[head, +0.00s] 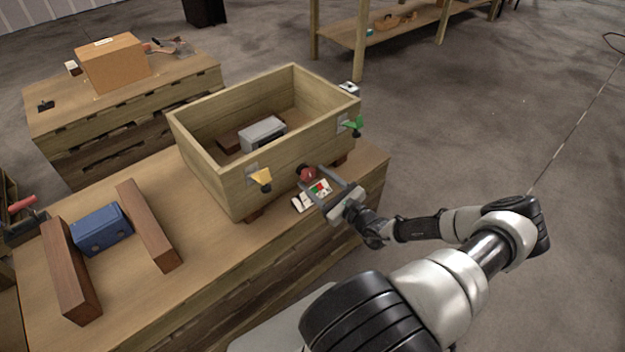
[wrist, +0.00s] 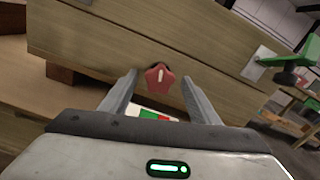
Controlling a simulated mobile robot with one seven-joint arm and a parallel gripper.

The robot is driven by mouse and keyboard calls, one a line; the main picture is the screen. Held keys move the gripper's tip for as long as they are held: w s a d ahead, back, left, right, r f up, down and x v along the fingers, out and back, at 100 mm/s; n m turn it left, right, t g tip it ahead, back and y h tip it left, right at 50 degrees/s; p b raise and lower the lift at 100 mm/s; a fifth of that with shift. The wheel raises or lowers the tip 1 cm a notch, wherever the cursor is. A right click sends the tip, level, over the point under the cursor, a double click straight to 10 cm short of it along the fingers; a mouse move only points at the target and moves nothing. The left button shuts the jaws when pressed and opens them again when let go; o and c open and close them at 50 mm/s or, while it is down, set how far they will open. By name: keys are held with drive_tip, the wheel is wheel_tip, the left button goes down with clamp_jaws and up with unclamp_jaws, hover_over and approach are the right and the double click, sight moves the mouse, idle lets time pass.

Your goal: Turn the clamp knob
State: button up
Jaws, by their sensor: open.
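The red clamp knob (head: 307,173) is on the front side of the wooden box (head: 208,164), low down, between a yellow fitting and a green fitting. In the wrist view the star-shaped red knob (wrist: 160,77) has a pale line on its face. My gripper (head: 329,182) is open in front of the box. In the wrist view its two fingers (wrist: 158,86) stand to the left and right of the knob, with gaps on both sides. I cannot tell how far forward the fingertips reach relative to the knob.
A card with red and green patches (head: 313,195) lies below my gripper. A yellow fitting (head: 261,179) and a green fitting (head: 353,125) stick out from the box front. A grey device (head: 263,132) lies inside the box. A blue block (head: 101,229) stands between brown bars at left.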

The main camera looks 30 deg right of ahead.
drive_tip(key=shift+w+a, duration=0.1)
drive_tip(key=shift+w, duration=0.7)
drive_tip(key=c, duration=1.1)
drive_tip(key=shift+o, duration=0.2)
drive_tip(key=shift+m, duration=0.3)
drive_tip(key=m+p, duration=0.1)
drive_tip(key=m, duration=0.1)
drive_tip(key=shift+m, duration=0.4)
drive_tip(key=m+p, duration=0.1)
drive_tip(key=m, duration=0.8)
drive_tip(key=shift+d+f, duration=0.15)
drive_tip(key=shift+d, duration=0.1)
drive_tip(key=shift+m, duration=2.2)
